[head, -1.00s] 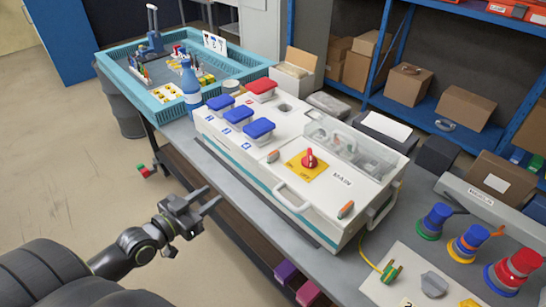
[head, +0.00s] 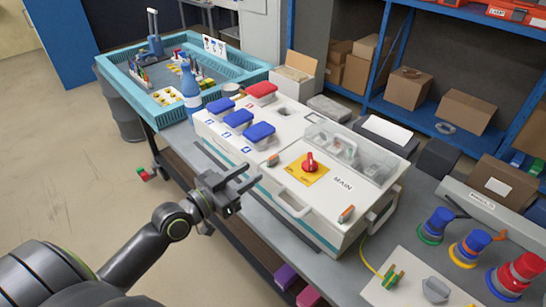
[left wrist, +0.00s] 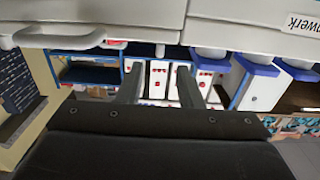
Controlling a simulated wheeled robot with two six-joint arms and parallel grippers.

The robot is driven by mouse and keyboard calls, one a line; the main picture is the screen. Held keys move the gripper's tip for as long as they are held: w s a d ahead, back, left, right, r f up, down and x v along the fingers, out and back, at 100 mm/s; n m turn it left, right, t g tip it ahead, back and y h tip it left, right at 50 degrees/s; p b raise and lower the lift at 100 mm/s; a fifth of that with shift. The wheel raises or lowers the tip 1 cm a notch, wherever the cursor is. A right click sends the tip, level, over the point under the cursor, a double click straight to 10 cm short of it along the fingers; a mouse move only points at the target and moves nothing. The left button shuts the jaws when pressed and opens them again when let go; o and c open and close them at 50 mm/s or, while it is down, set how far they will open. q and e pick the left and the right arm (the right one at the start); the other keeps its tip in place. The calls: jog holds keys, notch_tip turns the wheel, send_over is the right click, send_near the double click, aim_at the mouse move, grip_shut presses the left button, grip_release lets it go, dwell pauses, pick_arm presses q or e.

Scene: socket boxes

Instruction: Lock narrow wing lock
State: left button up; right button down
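A white socket box (head: 325,196) stands on the grey bench. Its front edge carries two small orange-and-grey wing-like latches, one left of the red switch (head: 272,160) and one at the right corner (head: 346,213). I cannot tell which one is the narrow wing lock, or whether either is locked. My left gripper (head: 249,176) is in front of the box's front side, empty. Its two fingers stand apart in the left wrist view (left wrist: 162,85), with the box's pale side along the top of that picture. My right gripper is not in view.
A red rotary switch (head: 309,162) on a yellow plate and several blue-lidded sockets (head: 239,119) rise from the box top. A handle (head: 291,202) juts from its front.

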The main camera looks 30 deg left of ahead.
aim_at(267, 162)
pick_arm(q)
jog(key=p+x, duration=0.1)
jog(key=x, duration=0.8)
grip_shut()
